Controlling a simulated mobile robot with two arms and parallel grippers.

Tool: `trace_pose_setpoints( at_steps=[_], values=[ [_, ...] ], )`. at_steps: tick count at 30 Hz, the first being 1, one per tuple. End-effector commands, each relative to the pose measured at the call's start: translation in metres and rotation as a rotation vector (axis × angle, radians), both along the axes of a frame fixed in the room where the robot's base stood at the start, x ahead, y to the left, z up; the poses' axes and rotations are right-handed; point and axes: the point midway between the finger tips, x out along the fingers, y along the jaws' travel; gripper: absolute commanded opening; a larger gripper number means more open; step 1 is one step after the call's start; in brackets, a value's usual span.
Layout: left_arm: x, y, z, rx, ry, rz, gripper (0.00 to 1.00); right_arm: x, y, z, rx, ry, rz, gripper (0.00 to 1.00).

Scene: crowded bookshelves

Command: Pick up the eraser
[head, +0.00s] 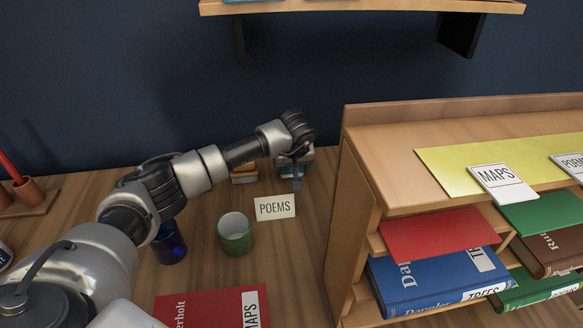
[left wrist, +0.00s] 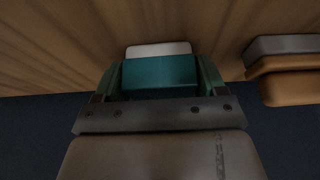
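A block with a teal body and a pale band (left wrist: 158,70), which looks like an eraser, lies between the fingers of my left gripper (left wrist: 160,82) in the left wrist view. The fingers stand close along both its sides; I cannot tell whether they press on it. In the head view my left gripper (head: 297,182) points down at the back of the desk, hiding part of the teal block (head: 306,157). A second block, grey over orange-brown (left wrist: 288,88), lies to its right in the wrist view; it also shows in the head view (head: 243,174). My right gripper is not in view.
A POEMS card (head: 275,207), a green cup (head: 234,235), a blue cup (head: 169,243) and a red book (head: 210,307) are on the desk. A wooden shelf unit (head: 357,205) with books stands right. A wall shelf (head: 360,6) hangs above. Bare desk lies before the shelf unit.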

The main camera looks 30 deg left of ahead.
Motion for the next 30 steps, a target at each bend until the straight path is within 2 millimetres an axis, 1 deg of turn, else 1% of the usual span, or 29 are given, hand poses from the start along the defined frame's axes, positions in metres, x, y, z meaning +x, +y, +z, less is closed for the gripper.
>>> trace_pose_setpoints(
  at_steps=[1, 3, 6, 13, 17, 20, 23, 24, 26, 30],
  values=[
    [0.0, 0.0, 0.0, 0.0, 0.0, 0.0, 0.64, -0.001, 0.0, 0.0, 0.0, 0.001, 0.0, 0.53],
    [0.0, 0.0, 0.0, 0.0, 0.0, 0.0, 0.53, -0.001, 0.0, 0.0, 0.0, 0.001, 0.0, 0.53],
    [0.0, 0.0, 0.001, 0.001, -0.001, 0.0, 0.4, -0.001, 0.0, 0.0, 0.0, 0.002, 0.0, 0.53],
    [0.0, 0.0, 0.001, 0.001, -0.001, 0.0, 0.4, -0.002, 0.0, 0.0, -0.001, 0.004, -0.001, 0.53],
    [0.0, 0.0, 0.007, 0.0, -0.001, 0.001, 0.4, -0.002, 0.0, -0.002, -0.001, 0.004, -0.001, 0.53],
    [0.001, 0.0, 0.017, 0.001, -0.005, 0.0, 0.4, -0.002, 0.0, -0.004, -0.001, 0.005, -0.001, 0.53],
    [0.001, 0.001, 0.034, 0.001, -0.005, 0.0, 0.4, -0.002, -0.001, -0.007, -0.001, 0.005, -0.001, 0.53],
    [0.001, 0.001, 0.042, 0.001, -0.007, 0.0, 0.4, -0.002, -0.001, -0.009, -0.001, 0.005, -0.001, 0.53],
    [-0.001, -0.015, 0.049, -0.002, -0.004, -0.007, 0.4, -0.003, -0.001, -0.01, -0.001, 0.005, -0.001, 0.53],
    [-0.006, -0.046, 0.068, -0.001, -0.006, -0.006, 0.4, -0.003, -0.001, -0.015, -0.001, 0.005, -0.001, 0.53]
  ],
)
